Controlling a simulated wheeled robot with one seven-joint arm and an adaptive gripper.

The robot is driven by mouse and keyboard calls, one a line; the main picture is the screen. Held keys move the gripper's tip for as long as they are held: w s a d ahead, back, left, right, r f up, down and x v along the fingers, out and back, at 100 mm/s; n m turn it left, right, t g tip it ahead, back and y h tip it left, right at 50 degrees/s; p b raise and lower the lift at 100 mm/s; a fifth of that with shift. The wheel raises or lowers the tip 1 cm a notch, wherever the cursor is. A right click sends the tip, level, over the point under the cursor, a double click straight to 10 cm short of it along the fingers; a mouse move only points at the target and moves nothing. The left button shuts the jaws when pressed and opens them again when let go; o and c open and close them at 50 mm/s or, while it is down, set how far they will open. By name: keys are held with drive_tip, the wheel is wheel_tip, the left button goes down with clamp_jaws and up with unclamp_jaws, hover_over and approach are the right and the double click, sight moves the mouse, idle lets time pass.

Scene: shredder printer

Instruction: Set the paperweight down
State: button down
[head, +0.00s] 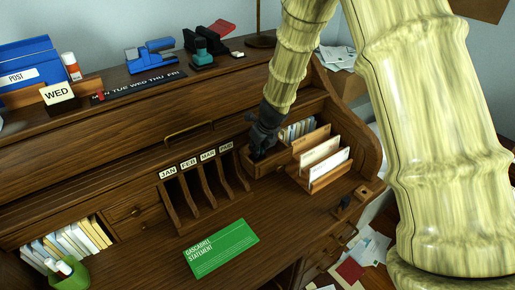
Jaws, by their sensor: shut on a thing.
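My gripper (260,142), dark and small in the head view, points down at the right part of the roll-top desk (150,215). It is at a small open wooden compartment (268,166), just left of the letter rack. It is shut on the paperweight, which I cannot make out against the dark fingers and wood. Whether the paperweight touches the surface below is hidden.
The letter rack (325,178) holds envelopes close by on the right. Month slots (190,205) stand to the left. A green statement (221,249) lies on the desktop. A stamp (344,203) sits near the right edge.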

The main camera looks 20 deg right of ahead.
drive_tip(key=c, duration=2)
unclamp_jaws()
drive_tip(key=shift+f, duration=0.15)
drive_tip(key=o, duration=0.4)
drive_tip(key=shift+o, duration=0.2)
drive_tip(key=v, duration=1.2)
drive_tip(key=shift+w, duration=0.1)
